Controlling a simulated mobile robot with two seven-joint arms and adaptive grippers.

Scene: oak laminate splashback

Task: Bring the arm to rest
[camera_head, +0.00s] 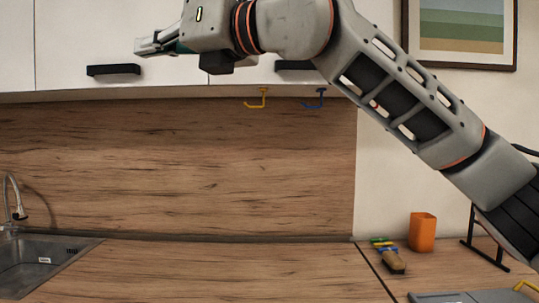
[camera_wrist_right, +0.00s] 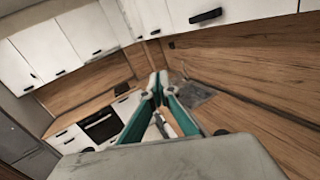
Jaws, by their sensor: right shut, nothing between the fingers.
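My right arm comes in from the right in the head view and reaches up across the white upper cabinets. My right gripper (camera_head: 143,46) points left in front of a cabinet door, high above the counter. It is shut and empty. In the right wrist view the gripper (camera_wrist_right: 158,82) shows its two teal-lined fingers with the tips together. My left gripper is in neither view.
White upper cabinets (camera_head: 80,50) with dark handles are behind the gripper. A yellow hook (camera_head: 257,98) and a blue hook (camera_head: 316,98) hang below them. The wooden counter (camera_head: 220,272) is clear between the sink (camera_head: 35,268) and an orange cup (camera_head: 422,233) beside a brush (camera_head: 391,262).

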